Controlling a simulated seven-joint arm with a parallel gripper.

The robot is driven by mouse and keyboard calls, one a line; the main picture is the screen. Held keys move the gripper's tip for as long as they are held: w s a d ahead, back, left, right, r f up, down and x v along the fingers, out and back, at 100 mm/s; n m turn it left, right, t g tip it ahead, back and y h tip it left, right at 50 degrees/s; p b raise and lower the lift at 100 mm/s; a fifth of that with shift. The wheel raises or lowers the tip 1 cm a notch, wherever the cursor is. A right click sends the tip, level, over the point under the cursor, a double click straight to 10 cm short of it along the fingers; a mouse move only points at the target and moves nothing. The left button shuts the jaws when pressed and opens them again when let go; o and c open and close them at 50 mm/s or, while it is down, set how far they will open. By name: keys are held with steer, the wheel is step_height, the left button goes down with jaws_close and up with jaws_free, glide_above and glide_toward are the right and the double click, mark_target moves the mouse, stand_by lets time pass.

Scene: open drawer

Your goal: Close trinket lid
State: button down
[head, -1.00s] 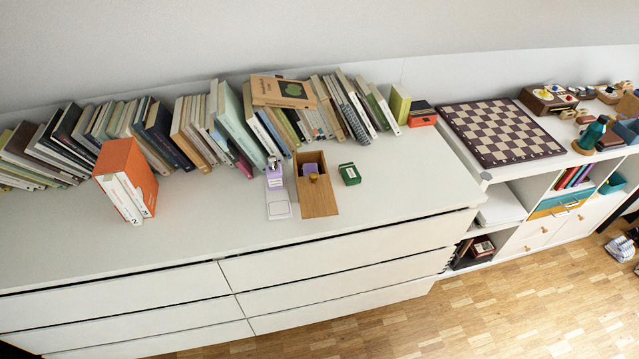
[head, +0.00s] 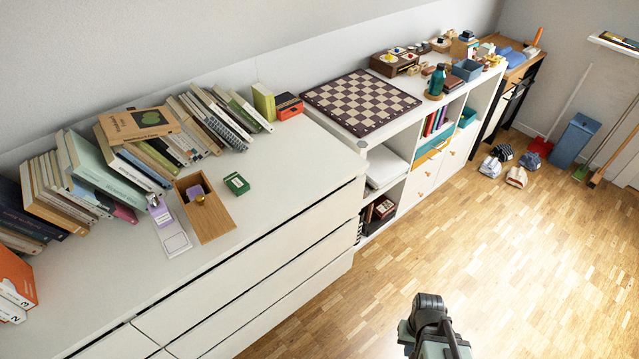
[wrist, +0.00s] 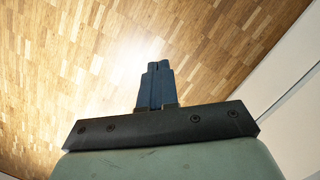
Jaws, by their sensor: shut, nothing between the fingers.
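A wooden trinket box (head: 183,186) stands on the white dresser top in the head view. Its wooden lid (head: 211,222), with a small round knob (head: 199,198), sits toward the front, leaving the back part open. A purple item (head: 194,189) shows in that opening. My gripper (wrist: 155,68) shows in the wrist view with its dark fingers together and empty, the wood floor behind them. In the head view part of my arm shows at the bottom, over the floor, well to the right of and apart from the box. The fingertips cannot be made out there.
A purple-and-white item (head: 172,230) lies close to the left of the box, and a small green box (head: 236,184) stands to its right. Leaning books (head: 105,170) stand behind. The dresser top (head: 270,215) is clear to the right. A chessboard (head: 360,101) lies on the shelf unit beyond.

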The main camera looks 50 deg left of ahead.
steer(key=s+a+r+n+t+y, duration=0.1)
steer(key=s+a+r+n+y, duration=0.2)
steer(key=a+r, duration=0.8)
steer(key=s+a+r+n+t+y, duration=0.15)
steer(key=s+a+r, duration=0.5)
steer(key=a, duration=0.75)
steer(key=s+a+r+m+g+y, duration=0.1)
steer(key=s+a+r+y, duration=0.1)
steer(key=s+a+r, duration=0.45)
steer(key=s+a+r+y, duration=0.1)
steer(key=s+a+r, duration=0.15)
steer(key=r, duration=0.65)
steer(key=s+a+r+m+g+y, duration=0.1)
steer(key=s+a+r+y, duration=0.1)
steer(key=s+a+r, duration=0.45)
steer(key=m+y, duration=0.1)
steer(key=m, duration=0.7)
glide_toward(203, 203)
steer(key=f, duration=0.4)
steer(key=shift+a+f, duration=0.25)
steer(key=shift+f, duration=0.05)
steer(key=shift+s+a, duration=0.15)
steer(key=shift+a, duration=0.95)
steer(key=shift+s+a, duration=0.15)
steer(key=shift+a, duration=0.55)
